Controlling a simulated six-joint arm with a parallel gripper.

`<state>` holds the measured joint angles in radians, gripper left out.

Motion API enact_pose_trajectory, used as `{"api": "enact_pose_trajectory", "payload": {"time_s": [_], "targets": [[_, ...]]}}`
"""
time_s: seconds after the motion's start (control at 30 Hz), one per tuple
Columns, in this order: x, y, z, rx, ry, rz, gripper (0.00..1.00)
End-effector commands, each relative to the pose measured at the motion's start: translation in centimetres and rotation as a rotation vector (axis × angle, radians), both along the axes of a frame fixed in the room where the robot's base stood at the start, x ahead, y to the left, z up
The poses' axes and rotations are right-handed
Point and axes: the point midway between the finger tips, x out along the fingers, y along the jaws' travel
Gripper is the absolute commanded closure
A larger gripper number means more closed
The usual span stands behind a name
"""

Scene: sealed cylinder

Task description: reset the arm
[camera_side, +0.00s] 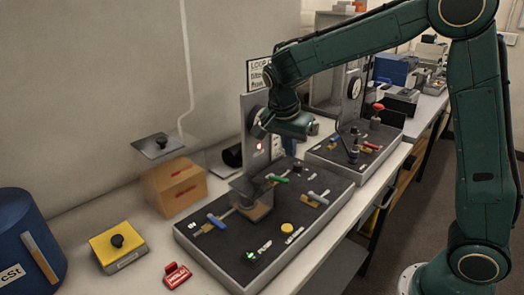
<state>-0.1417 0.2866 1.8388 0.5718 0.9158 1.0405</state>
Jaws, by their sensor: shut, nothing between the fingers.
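My gripper (291,140) hangs at the end of my green arm, above the back part of the near control panel (215,250). It is shut, with nothing seen in it. The fingertips are small and dark here. The panel carries a blue handle (216,221), a green handle (277,178), a white-grey handle (318,197), a yellow button (287,228) and a green-lit button (249,256). A small grey see-through chamber (250,195) with a brownish base stands on the panel. My gripper is apart from all of these.
A second panel (345,165) stands behind. An upright plate with a red light rises near my gripper.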

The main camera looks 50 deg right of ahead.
Motion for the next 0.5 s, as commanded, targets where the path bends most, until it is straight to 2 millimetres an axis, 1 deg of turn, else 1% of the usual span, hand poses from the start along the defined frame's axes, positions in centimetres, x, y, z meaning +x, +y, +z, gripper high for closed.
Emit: {"api": "enact_pose_trajectory", "payload": {"time_s": [0.33, 0.5], "targets": [[-0.1, 0.0, 0.2, 0.002, -0.001, 0.009, 1.00], [-1.0, 0.0, 1.1, 0.012, -0.004, 0.061, 1.00]]}}
